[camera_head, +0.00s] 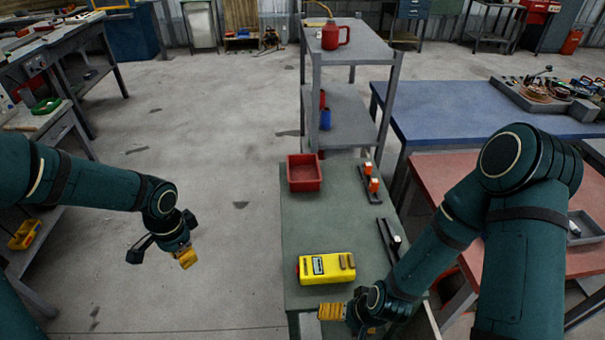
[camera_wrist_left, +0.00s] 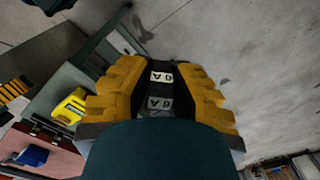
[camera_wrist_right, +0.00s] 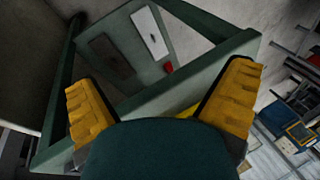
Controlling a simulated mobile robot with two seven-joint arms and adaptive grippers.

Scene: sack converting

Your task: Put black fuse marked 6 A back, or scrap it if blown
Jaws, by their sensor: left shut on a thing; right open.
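My left gripper (camera_head: 187,258) hangs over the open floor, left of the green bench. In the left wrist view it is shut on a black fuse (camera_wrist_left: 160,88) with white labels reading 6 A. The fuse cannot be made out in the head view. My right gripper (camera_head: 350,318) is at the near end of the bench, in front of the yellow meter (camera_head: 326,267); the right wrist view shows its fingers wide apart and empty (camera_wrist_right: 160,105). A red bin (camera_head: 304,172) stands at the bench's far left. Fuse holders with orange-and-white parts (camera_head: 370,184) lie at the far right.
The green bench (camera_head: 325,220) is clear between bin and meter. A black strip-like part (camera_head: 389,242) lies along its right side, partly behind my right arm. A grey shelf (camera_head: 352,45) with a red can (camera_head: 330,36) stands behind. Blue (camera_head: 470,105) and red (camera_head: 450,165) tables are to the right.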

